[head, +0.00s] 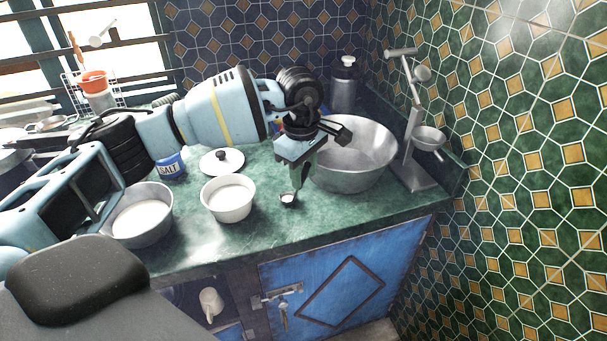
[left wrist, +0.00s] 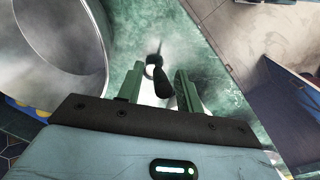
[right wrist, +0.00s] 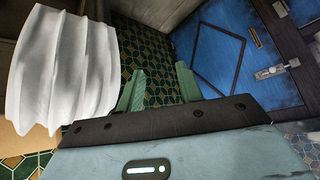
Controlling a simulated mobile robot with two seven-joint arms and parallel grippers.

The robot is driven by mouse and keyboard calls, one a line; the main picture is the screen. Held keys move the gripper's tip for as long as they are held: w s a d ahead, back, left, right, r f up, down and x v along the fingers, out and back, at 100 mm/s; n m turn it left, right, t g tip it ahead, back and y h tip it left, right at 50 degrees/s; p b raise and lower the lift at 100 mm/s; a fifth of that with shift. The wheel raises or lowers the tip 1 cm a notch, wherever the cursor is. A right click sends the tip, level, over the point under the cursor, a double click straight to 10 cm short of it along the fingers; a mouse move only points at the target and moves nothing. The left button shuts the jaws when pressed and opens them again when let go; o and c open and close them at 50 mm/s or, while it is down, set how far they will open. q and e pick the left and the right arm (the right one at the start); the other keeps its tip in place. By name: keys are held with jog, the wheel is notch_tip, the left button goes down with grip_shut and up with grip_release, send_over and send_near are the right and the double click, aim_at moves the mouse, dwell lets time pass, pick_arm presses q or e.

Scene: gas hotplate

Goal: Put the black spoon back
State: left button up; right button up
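The black spoon (left wrist: 162,86) shows in the left wrist view, its dark handle between the two fingers of my left gripper (left wrist: 159,73). There appears to be a small gap on each side of the handle. In the head view a small spoon bowl (head: 288,199) is just below the left gripper (head: 301,178), low over or on the green counter; the handle is hidden behind the fingers there. My right gripper (right wrist: 160,80) is open and empty in the right wrist view, away from the counter top, and is not in the head view.
A large metal bowl (head: 345,172) stands right beside the left gripper, and a scale-like stand (head: 411,165) is further right. A white bowl (head: 228,210), a metal pot (head: 142,230), a lid (head: 222,161) and a salt tub (head: 169,168) stand to the left. The front counter strip is clear.

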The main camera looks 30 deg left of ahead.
pick_arm(q)
notch_tip(320, 180, up, 11)
jog(key=shift+s, duration=0.4)
